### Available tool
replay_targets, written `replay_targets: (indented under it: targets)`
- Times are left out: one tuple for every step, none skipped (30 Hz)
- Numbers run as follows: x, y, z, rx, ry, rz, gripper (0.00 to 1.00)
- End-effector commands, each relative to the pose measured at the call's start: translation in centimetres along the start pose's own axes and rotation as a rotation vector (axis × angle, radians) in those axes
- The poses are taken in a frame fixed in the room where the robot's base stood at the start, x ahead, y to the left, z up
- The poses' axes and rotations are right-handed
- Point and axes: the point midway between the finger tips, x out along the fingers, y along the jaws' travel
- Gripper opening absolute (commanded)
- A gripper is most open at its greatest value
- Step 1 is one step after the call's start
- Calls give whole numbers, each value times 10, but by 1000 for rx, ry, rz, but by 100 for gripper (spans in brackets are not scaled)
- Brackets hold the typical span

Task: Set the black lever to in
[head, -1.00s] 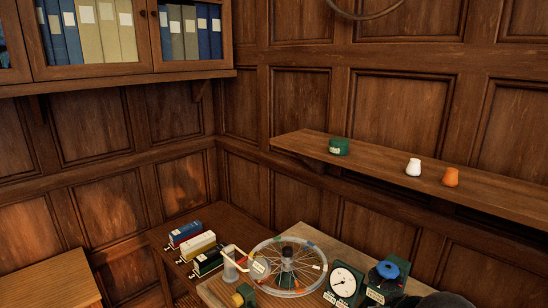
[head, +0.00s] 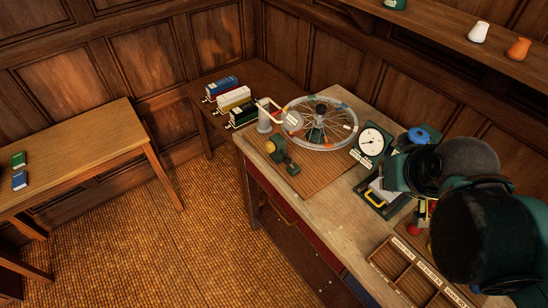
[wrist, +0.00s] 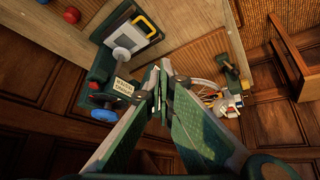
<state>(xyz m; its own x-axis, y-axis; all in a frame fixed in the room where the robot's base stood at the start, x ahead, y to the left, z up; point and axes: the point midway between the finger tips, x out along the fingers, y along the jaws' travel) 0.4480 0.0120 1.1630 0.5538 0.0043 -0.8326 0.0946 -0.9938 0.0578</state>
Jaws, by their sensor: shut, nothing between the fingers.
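Three small blocks stand in a row on the brown side table: a blue one (head: 222,87), a white one (head: 233,97) and a black one (head: 243,113). Small pale metal pieces project from their left ends. The black lever cannot be made out for certain; the black block is the nearest match, and its setting is too small to read. My gripper (wrist: 162,72) is shut and empty in the wrist view, above the workbench. In the head view my dark arm is at the right and the fingertips cannot be made out. My gripper is well apart from the blocks.
Floor (head: 170,240) is clear at left.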

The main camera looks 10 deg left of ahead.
Motion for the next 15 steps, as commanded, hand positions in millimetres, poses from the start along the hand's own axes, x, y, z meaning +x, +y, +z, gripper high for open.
replay_targets:
  targets:
    - [0, -4, -6, -34, -9, -3, 0]
    - [0, -6, -9, -55, -15, -4, 0]
    - [2, -10, -12, -87, -23, -6, 0]
    - [2, -12, -15, -110, -31, -8, 0]
    - [3, -15, -17, -136, -38, -9, 0]
    - [5, -18, -21, -169, -47, -11, 0]
    - [6, -21, -24, -197, -54, -12, 0]
    - [7, -24, -26, -221, -62, -14, 0]
    - [8, -28, -30, -256, -71, -16, 0]
    - [10, -31, -32, -281, -77, -18, 0]
    - [11, -34, -34, -307, -85, -19, 0]
    - [13, -38, -37, -342, -94, -21, 0]
    - [14, -41, -40, -368, -100, -22, 0]
    - [15, -44, -42, -392, -107, -24, 0]
    - [17, -49, -46, -427, -117, -27, 0]
